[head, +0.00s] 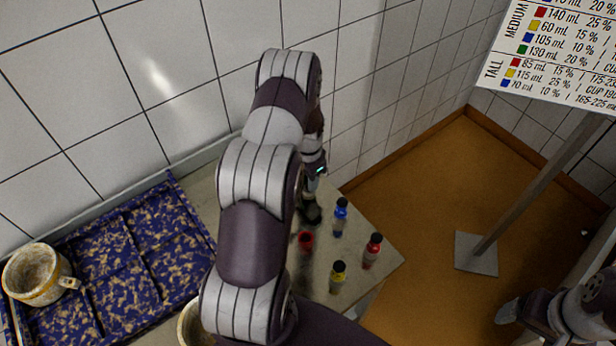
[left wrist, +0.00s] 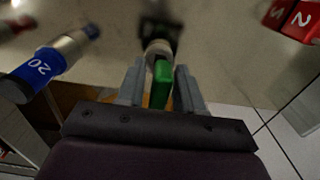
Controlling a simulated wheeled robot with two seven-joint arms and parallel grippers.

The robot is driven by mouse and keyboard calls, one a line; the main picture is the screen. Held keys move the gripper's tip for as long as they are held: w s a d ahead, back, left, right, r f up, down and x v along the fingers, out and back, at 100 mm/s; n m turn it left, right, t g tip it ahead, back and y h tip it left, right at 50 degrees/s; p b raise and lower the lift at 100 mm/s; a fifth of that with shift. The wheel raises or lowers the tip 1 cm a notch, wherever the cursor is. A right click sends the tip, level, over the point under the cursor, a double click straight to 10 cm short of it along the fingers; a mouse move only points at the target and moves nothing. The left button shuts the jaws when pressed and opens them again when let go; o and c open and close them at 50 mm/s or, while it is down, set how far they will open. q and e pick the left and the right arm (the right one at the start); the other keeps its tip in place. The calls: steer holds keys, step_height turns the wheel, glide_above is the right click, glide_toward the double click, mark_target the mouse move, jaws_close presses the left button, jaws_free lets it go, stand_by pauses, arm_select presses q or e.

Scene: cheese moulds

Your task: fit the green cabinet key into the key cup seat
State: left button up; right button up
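My left gripper (left wrist: 161,72) points down at the pale table; in the left wrist view its two grey fingers stand close on either side of the green cabinet key (left wrist: 161,88) and appear shut on it. The key's far end meets a pale round part on a dark upright piece (left wrist: 160,30), which may be the key cup seat. I cannot tell whether the key is inside it or only in line with it. In the head view my left arm hides the key, and a dark foot (head: 311,212) shows below the gripper (head: 313,190).
A blue bottle (head: 340,218), a red bottle (head: 372,250), a yellow bottle (head: 338,277) and a small red cup (head: 306,241) stand close by on the table (head: 375,275). A blue speckled tray (head: 150,250) and a mug (head: 36,276) are left. A sign (head: 555,50) stands right.

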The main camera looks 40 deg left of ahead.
arm_select(q)
steer(key=shift+o, duration=0.2)
steer(key=shift+s+d+r, duration=0.1)
steer(key=shift+r, duration=0.35)
step_height(320, 180, up, 12)
steer(key=b, duration=0.3)
steer(key=s+d+r+n, duration=0.1)
steer(key=s+d+r, duration=0.1)
steer(key=s+d, duration=0.5)
steer(key=s+d+r+n+t, duration=0.1)
steer(key=s+d+r+n, duration=0.1)
steer(key=s+d, duration=0.6)
steer(key=d, duration=0.4)
steer(key=shift+r, duration=0.25)
steer(key=shift+w, duration=0.15)
